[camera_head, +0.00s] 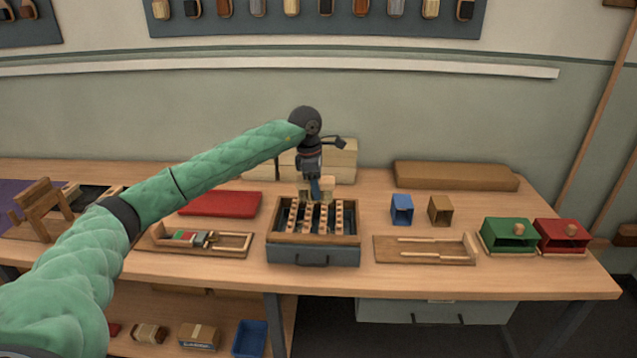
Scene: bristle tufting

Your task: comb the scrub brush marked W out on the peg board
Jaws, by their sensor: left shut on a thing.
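My left gripper (315,181) reaches in from the left and points down at the back edge of a dark grey box. It is shut on a small pale wooden piece (328,188), which looks like a brush block; a dark blue part shows at its middle. No W mark is legible. The box, a wood-rimmed unit (313,254) with rows of pale, dotted strips (339,217), may be the peg board. I cannot tell whether the held piece touches it. My right gripper is out of view.
A wooden tray (162,243) with small coloured parts is left of the box; another tray (424,255) with thin rods is right. Blue (402,209) and brown (440,210) cups, green (508,236) and red (562,236) boxes stand further right. A red pad (220,204) lies back left.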

